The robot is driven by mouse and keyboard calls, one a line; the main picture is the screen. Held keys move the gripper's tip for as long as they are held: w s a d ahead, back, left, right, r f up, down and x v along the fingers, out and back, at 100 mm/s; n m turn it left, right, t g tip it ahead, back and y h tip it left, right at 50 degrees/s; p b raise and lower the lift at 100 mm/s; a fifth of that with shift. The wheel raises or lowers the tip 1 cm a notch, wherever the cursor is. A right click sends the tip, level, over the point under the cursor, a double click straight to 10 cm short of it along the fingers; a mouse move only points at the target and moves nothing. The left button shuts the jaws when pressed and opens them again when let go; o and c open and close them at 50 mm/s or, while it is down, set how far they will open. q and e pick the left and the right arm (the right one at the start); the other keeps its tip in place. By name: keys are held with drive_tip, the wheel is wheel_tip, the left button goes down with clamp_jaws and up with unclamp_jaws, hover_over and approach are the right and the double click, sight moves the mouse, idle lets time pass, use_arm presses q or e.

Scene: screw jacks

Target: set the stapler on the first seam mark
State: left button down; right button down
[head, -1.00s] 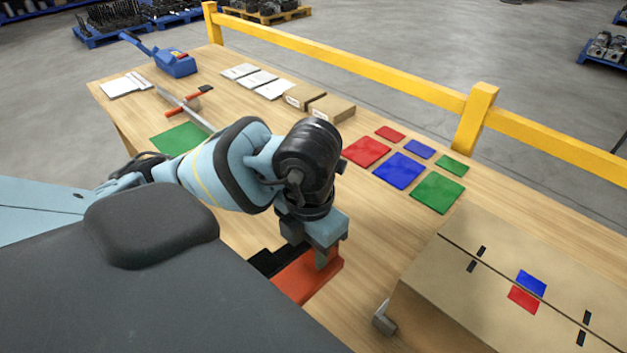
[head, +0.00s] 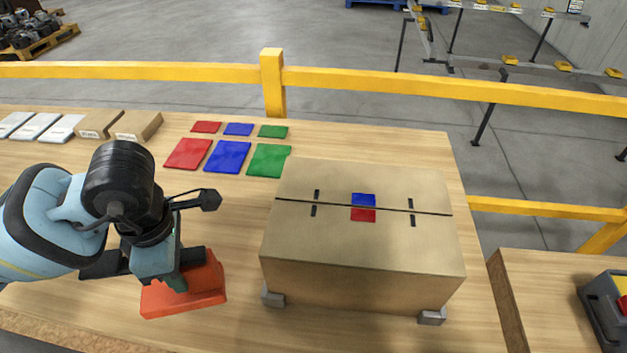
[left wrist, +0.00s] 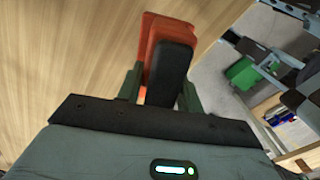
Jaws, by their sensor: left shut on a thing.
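The stapler (head: 183,293) is orange-red, left of the cardboard box (head: 345,283) in the head view. In the left wrist view the stapler (left wrist: 152,32) shows a black top between the fingers. My left gripper (head: 178,282) is shut on it from above. I cannot tell whether the stapler touches the table. The closed box has a dark seam across its top. Short black marks flank the seam on the left (head: 315,203) and right (head: 411,212), with a blue-over-red patch (head: 363,207) between them. My right gripper is out of view.
Red, blue and green sheets (head: 228,157) lie behind the stapler. Small cartons (head: 137,126) and white packets (head: 62,129) are at the far left. Grey corner pieces (head: 432,317) sit at the box's base. A yellow rail (head: 390,87) runs behind the table.

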use_arm(q)
drive_tip(key=m, duration=0.4)
drive_tip(key=w+m, duration=0.1)
drive_tip(key=m, duration=0.1)
drive_tip(key=shift+d+f+m, duration=0.1)
drive_tip(key=shift+d+m, duration=0.2)
drive_tip(key=m, duration=0.4)
drive_tip(key=shift+w+d+f+m, duration=0.15)
drive_tip(key=shift+w+m, duration=0.1)
drive_tip(key=shift+m, duration=0.15)
drive_tip(key=m, duration=0.4)
drive_tip(key=shift+w+d+f+m, duration=0.1)
drive_tip(key=shift+w+f+m, duration=0.05)
drive_tip(key=shift+w+m, duration=0.15)
drive_tip(key=m, duration=0.5)
drive_tip(key=shift+w+d+f+m, duration=0.15)
drive_tip(key=shift+w+f+m, duration=0.05)
drive_tip(key=shift+w+m, duration=0.15)
